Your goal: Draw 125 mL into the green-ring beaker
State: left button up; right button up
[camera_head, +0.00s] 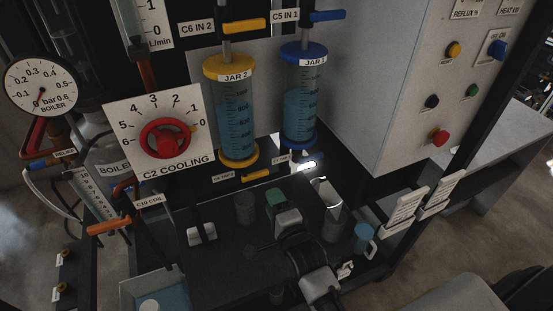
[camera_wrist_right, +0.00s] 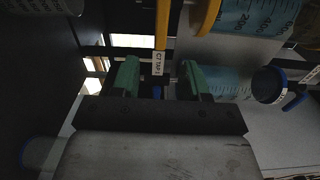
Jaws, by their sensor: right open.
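Jar 2 (camera_head: 235,115), with yellow caps, and jar 1 (camera_head: 301,105), with blue caps, hold blue liquid on the panel in the head view. The yellow tap 2 handle (camera_head: 257,175) and the tap 1 label (camera_head: 281,158) show below them. My right gripper (camera_head: 284,204) is open below the taps. In the wrist view the tap 1 label (camera_wrist_right: 158,64) shows between its green fingers (camera_wrist_right: 160,78); I cannot tell how near the tap is. Grey beakers stand left (camera_head: 243,207) and right (camera_head: 333,223) of the gripper; no green ring is discernible. My left gripper is out of view.
A blue mug (camera_head: 363,239) stands right of the right beaker. The C2 cooling dial (camera_head: 165,138) and boiler gauge (camera_head: 40,87) are at the left. A control box (camera_head: 400,75) with buttons juts out at the right. The dark bench is crowded around my gripper.

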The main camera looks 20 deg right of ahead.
aim_at(262, 176)
jog(key=w+b, duration=0.4)
jog(key=w, duration=0.4)
jog(key=shift+b, duration=0.3)
jog(key=shift+w, duration=1)
jog(key=shift+s+r, duration=0.1)
grip_shut()
dwell(0.6)
